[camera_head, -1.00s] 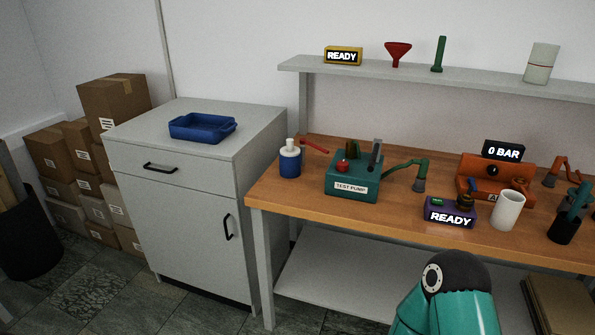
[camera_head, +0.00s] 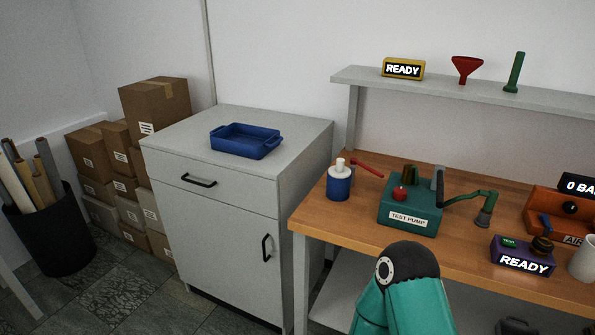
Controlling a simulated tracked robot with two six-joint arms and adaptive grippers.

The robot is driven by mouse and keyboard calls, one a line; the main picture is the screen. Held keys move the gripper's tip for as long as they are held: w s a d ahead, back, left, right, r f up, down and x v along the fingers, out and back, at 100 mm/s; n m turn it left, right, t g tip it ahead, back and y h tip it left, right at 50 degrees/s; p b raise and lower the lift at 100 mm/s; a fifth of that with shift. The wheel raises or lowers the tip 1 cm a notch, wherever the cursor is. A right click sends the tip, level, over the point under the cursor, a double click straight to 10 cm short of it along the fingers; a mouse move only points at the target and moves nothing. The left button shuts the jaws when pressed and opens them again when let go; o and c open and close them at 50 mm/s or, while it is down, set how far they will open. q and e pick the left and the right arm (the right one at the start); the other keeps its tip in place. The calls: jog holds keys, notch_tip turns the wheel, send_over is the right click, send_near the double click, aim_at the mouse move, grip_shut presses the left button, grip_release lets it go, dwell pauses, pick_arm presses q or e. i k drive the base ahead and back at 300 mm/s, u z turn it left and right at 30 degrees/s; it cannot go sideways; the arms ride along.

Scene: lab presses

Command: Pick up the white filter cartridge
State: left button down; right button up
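A white cylinder (camera_head: 583,260) stands on the wooden bench at the right edge of the head view, partly cut off by the frame. I cannot tell whether it is the filter cartridge or a cup. No other white cartridge shows clearly. Neither of my grippers is in view; only a teal link of my own arm shows at the bottom centre, in front of the bench.
A green test pump (camera_head: 410,213), a blue bottle with a white top (camera_head: 340,183) and a purple READY box (camera_head: 522,256) stand on the bench. A blue tray (camera_head: 246,141) sits on the grey cabinet (camera_head: 209,237). A shelf (camera_head: 440,88) hangs above. Boxes and a black bin (camera_head: 52,238) stand left.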

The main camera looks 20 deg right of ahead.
aim_at(340, 170)
jog(key=i, duration=1.15)
jog(key=z, duration=0.6)
